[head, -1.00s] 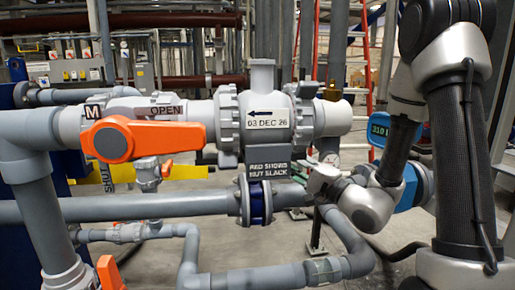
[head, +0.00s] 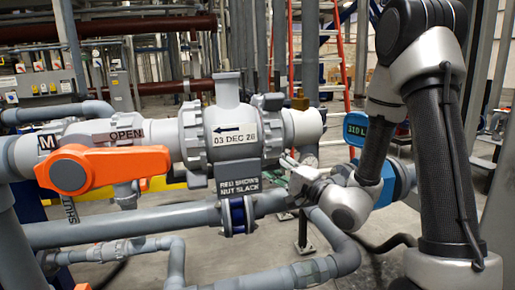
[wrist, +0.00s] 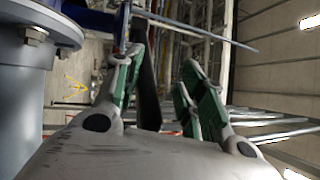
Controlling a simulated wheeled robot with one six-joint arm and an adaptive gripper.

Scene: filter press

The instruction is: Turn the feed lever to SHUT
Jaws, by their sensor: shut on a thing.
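A large orange lever (head: 105,168) sits on the grey valve at left in the head view. Its handle points right, along the pipe and under the OPEN label (head: 126,134). A SHUT label (head: 70,209) stands on end below it. I read no "feed" marking. My gripper (head: 288,170) is well to the right of the lever, apart from it, by the flanged pipe. In the wrist view its green-padded fingers (wrist: 165,90) stand either side of a dark bar (wrist: 148,85). It is shut on that bar; what the bar belongs to is unclear.
A large grey pipe fitting (head: 236,132) with a date label and arrow lies between lever and gripper. A blue flange (head: 237,215) and lower grey pipes (head: 130,228) run below. In the wrist view a grey flange (wrist: 40,30) is close at left. A red ladder (head: 309,50) stands behind.

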